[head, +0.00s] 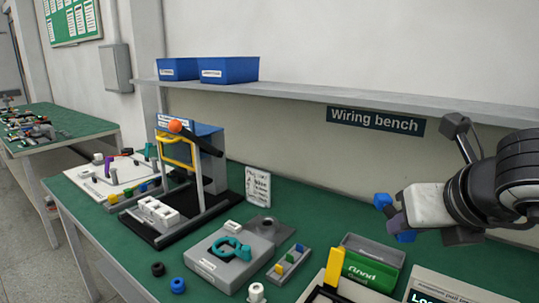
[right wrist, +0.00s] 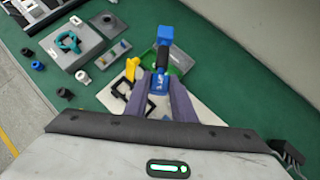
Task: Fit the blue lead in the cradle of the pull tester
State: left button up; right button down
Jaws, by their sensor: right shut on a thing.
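The blue lead (right wrist: 165,36) is between the fingers of my right gripper (right wrist: 164,82). It has blue ends and a dark middle. In the head view its blue end (head: 382,200) sticks out beside the right gripper (head: 412,212), held in the air above the bench's right side. Below it stands a black frame with a yellow upright (head: 335,266), which also shows in the wrist view (right wrist: 131,68). The lead and fingers hide part of the frame in the wrist view. My left gripper is out of view.
A green box (head: 372,265) stands close behind the frame. A grey block with a teal clamp (head: 230,247) and a small rack (head: 288,263) are to its left. A blue machine with a yellow guard (head: 190,150) is farther left. Green bench surface is clear at the back right.

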jog(key=a+f, duration=0.1)
jog(key=s+a+f, duration=0.1)
jog(key=f, duration=0.1)
jog(key=shift+a+f, duration=0.15)
jog(key=shift+a, duration=0.25)
jog(key=shift+d, duration=0.1)
jog(key=shift+w, duration=0.1)
dwell(1.1)
